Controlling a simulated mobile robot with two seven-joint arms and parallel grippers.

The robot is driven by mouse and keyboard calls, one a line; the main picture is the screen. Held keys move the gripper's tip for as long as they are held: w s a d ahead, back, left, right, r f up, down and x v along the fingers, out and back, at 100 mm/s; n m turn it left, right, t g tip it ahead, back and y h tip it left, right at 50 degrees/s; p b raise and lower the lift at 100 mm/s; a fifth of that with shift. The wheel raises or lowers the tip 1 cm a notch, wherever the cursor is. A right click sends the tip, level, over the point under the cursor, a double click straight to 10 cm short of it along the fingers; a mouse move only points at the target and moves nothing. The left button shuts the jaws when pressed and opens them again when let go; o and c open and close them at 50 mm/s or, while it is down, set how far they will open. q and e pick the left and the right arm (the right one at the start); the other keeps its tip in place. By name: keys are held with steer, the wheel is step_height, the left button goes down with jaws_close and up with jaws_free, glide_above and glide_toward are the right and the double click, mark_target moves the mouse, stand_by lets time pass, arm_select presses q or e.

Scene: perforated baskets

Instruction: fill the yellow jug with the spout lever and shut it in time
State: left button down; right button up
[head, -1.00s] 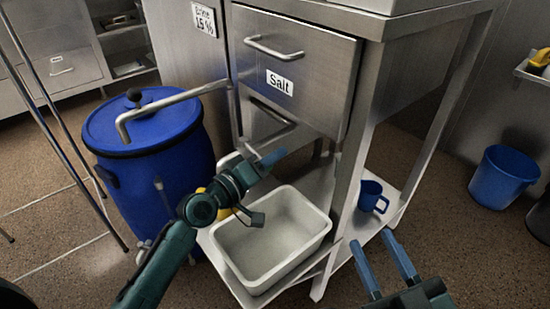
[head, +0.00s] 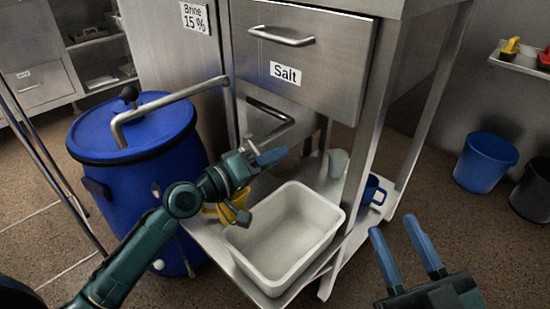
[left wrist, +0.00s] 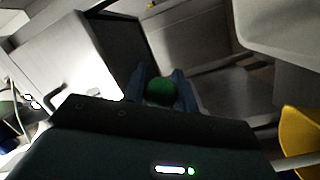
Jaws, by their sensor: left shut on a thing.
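The yellow jug (head: 238,203) stands on the low steel shelf, partly hidden behind my left wrist in the head view. Its yellow side also shows at the right edge of the left wrist view (left wrist: 300,140). My left gripper (head: 268,160) is below the Salt drawer, above and a little right of the jug. In the left wrist view its fingers are shut on a green knob (left wrist: 161,92), which looks like the end of the spout lever. The spout itself and the jug's inside are hidden. My right gripper (head: 396,226) is open and empty at the lower right.
A white bin (head: 338,232) stands on the shelf, right of the jug. A blue mug (head: 372,190) is beyond the cabinet leg. A blue barrel (head: 90,205) with a bent pipe stands left. A blue bucket (head: 485,160) is on the floor at right.

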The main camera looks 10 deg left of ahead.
arm_select(q)
steer(key=shift+a, duration=0.15)
arm_select(e)
steer(key=shift+s+a, duration=0.1)
arm_select(q)
steer(key=c, duration=1.1)
jaws_free()
arm_select(e)
steer(key=shift+r, duration=0.1)
arm_select(q)
steer(key=shift+s, duration=0.1)
steer(key=b+v, duration=0.2)
steer(key=v, duration=1.1)
arm_select(e)
steer(key=r+n+y, duration=0.1)
steer(key=r+n+t+y, duration=0.1)
steer(key=shift+w+r, duration=0.2)
steer(key=shift+r, duration=0.1)
